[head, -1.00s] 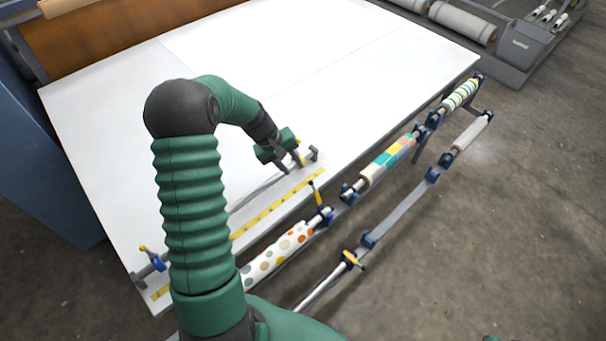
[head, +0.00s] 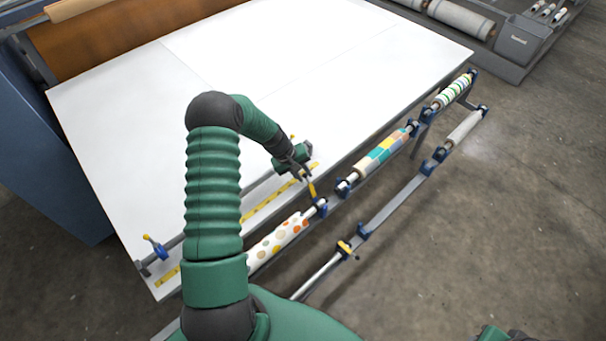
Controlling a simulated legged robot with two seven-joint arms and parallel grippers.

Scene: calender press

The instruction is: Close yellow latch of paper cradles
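My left gripper (head: 302,171) is over the table's front edge, just above a yellow latch (head: 312,189). That latch stands up at the blue paper cradle (head: 321,207) at the right end of the dotted roll (head: 280,238). The fingertips are close to the latch's top; I cannot tell whether they touch it, nor how far they are apart. Another yellow latch (head: 345,247) is on a cradle of the lower rail.
The white table (head: 300,60) is mostly clear, with a yellow strip (head: 258,211) along its front edge. A colourful checked roll (head: 383,155), a striped roll (head: 453,92) and a grey roll (head: 463,129) lie in cradles. My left arm hides part of the table's front.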

